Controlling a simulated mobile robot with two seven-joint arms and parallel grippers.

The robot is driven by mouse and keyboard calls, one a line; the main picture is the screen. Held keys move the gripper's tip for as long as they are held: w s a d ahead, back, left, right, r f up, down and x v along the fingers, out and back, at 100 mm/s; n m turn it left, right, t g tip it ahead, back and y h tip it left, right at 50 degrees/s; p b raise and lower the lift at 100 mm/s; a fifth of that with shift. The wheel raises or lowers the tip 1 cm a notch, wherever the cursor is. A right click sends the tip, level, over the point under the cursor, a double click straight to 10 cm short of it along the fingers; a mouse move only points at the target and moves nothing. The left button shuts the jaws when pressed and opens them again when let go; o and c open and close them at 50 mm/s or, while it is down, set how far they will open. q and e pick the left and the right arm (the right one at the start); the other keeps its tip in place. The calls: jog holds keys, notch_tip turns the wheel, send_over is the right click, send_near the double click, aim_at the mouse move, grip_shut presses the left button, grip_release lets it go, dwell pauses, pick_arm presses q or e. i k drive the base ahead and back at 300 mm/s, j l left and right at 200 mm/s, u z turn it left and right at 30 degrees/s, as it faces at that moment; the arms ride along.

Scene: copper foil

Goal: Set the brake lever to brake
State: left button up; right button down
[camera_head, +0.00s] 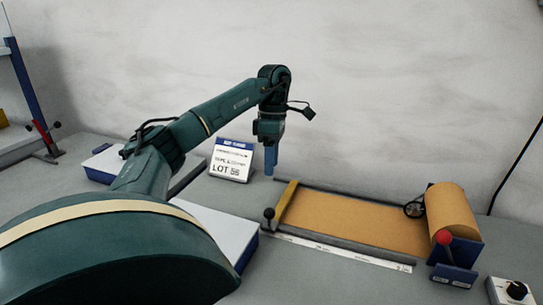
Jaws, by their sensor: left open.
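A lever with a red ball knob (444,237), which looks like the brake lever, stands on a dark blue bracket in front of the copper-coloured foil roll (450,212) at the right. Its set position cannot be read from here. My left gripper (270,160) points down with blue fingers, above the back of the bench between the sign and the foil track. It is open and empty, well to the left of the red-knobbed lever and apart from it. My right gripper is not in view.
The foil strip (350,221) runs left from the roll to a yellow crossbar (287,200) with a black-knobbed handle (268,213). A sign (231,160) stands behind. A dial box (512,291) sits at the front right. The wall closes the back.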

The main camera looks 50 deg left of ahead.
aim_at(443, 239)
jog(key=k, duration=1)
